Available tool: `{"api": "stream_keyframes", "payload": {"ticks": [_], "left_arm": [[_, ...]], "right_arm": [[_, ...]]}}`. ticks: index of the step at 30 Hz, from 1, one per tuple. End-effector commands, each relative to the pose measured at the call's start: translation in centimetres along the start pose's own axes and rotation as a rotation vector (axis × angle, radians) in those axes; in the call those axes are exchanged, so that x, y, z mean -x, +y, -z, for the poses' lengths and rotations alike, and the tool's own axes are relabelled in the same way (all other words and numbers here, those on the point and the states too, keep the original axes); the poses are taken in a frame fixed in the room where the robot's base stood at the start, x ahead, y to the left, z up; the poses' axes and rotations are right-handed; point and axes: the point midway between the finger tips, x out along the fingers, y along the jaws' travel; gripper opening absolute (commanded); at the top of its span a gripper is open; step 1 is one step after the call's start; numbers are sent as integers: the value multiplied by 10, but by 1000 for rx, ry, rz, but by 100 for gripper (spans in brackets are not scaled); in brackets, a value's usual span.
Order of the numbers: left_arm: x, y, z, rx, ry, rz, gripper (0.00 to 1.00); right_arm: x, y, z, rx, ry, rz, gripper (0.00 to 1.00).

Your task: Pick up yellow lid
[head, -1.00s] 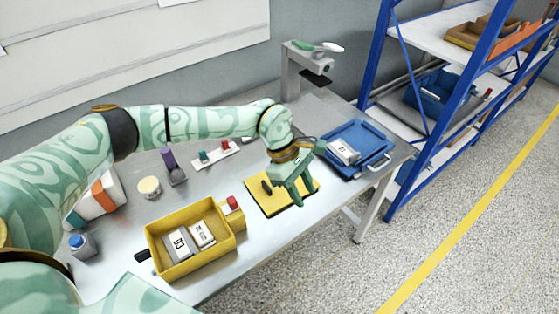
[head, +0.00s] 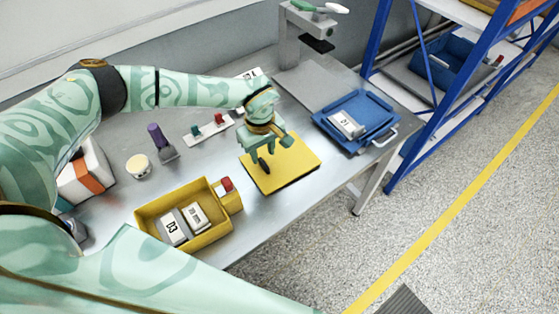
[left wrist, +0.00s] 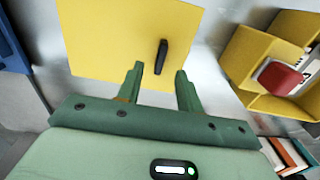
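The yellow lid (head: 296,165) lies flat on the grey table, right of the yellow bin. It also shows in the left wrist view (left wrist: 110,40), with a black upright handle (left wrist: 161,57) on it. My left gripper (head: 270,155) is over the lid and partly covers it and its handle in the head view. In the left wrist view the two green fingers of my left gripper (left wrist: 160,72) are apart, and the handle shows just beyond and between their tips. Nothing is held between them. My right gripper is not in view.
The yellow bin (head: 222,236) holds two labelled breakers and has a red button (head: 227,184) at its side. A blue lidded tray (head: 372,112) carries another breaker. A purple-handled tool (head: 158,137), a round cream pot (head: 138,166) and a small switch strip (head: 209,129) stand behind.

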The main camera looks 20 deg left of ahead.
Motion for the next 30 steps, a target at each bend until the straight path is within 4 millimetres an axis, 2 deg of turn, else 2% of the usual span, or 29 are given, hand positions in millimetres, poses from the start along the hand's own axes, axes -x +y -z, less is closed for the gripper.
{"api": "stream_keyframes", "payload": {"ticks": [3, 9, 16, 20, 30], "left_arm": [[-16, -1, -2, 1, -3, 4, 36], [-48, -1, -2, 1, -2, 4, 36], [-48, 0, -2, 1, -1, 1, 36], [-48, 0, -2, 1, -1, 1, 0], [-48, 0, -2, 1, -1, 1, 0]], "right_arm": [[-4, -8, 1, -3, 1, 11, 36], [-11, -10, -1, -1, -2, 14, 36], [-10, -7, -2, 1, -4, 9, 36], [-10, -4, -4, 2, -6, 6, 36], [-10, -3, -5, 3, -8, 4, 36]]}}
